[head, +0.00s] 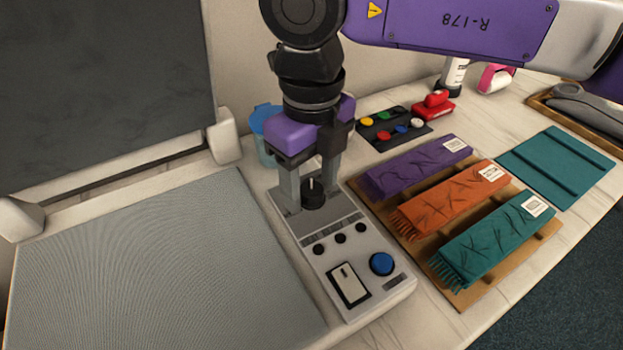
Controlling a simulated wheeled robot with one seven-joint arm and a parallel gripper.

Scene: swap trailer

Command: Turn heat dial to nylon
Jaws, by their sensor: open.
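The heat dial (313,194) is a black round knob with a light pointer mark, at the far end of a pale grey control panel (352,254). The pointer mark points roughly away from the panel's front. My gripper (309,204) is above the panel, pointing down, with its two grey fingers apart. One finger is to the left of the dial and the other behind it to the right. I cannot tell whether either finger touches the dial. The dial's setting labels, including nylon, are too small to read or hidden.
The panel also has small black knobs (340,238), a blue button (381,264) and a white switch (348,284). A grey press bed (165,270) lies to the left. Folded purple (417,167), orange (453,200) and teal (494,240) cloths lie on a wooden board to the right.

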